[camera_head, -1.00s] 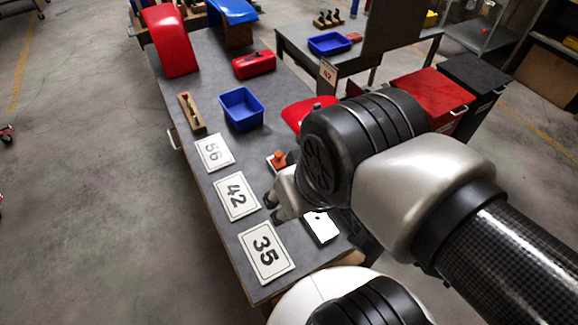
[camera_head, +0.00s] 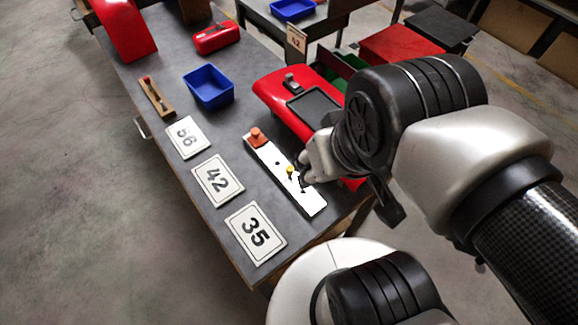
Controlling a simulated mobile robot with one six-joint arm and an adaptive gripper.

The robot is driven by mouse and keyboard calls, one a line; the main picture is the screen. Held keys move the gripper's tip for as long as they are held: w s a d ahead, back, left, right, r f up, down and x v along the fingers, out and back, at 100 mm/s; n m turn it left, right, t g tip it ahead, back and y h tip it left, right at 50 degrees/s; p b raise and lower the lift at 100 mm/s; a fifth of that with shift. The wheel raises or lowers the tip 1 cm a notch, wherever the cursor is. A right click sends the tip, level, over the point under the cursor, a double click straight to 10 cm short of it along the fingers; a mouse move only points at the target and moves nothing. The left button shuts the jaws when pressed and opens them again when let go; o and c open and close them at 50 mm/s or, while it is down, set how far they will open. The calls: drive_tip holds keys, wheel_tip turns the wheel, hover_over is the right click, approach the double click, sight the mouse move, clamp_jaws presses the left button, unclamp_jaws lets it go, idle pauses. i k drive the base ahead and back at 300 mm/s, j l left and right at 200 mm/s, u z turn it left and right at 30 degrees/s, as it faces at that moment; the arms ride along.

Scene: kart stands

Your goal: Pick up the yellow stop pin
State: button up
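The yellow stop pin (camera_head: 290,170) stands on a white plate (camera_head: 311,200) on the table. An orange-red block (camera_head: 256,137) sits at the plate's far end, and a small dark hole or peg shows between them. My gripper (camera_head: 303,180) is just right of the yellow pin, low over the plate. Its fingers are small and dark here, and part of the gripper is hidden behind my arm. I cannot tell whether it is open or shut, or whether it touches the pin.
Number cards 56 (camera_head: 187,137), 42 (camera_head: 217,180) and 35 (camera_head: 254,232) lie left of the plate. A blue bin (camera_head: 208,87), a wooden holder (camera_head: 155,97) and a red toolbox (camera_head: 216,37) stand farther back. A red panel (camera_head: 276,91) lies close beyond my gripper.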

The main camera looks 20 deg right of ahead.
sight(290, 169)
drive_tip(key=k+j+z, duration=0.15)
drive_tip(key=j, duration=0.25)
drive_tip(key=k+j+z, duration=0.2)
drive_tip(key=j, duration=0.2)
drive_tip(key=i+j+z, duration=0.1)
drive_tip(key=j+z, duration=0.15)
drive_tip(key=j, duration=0.4)
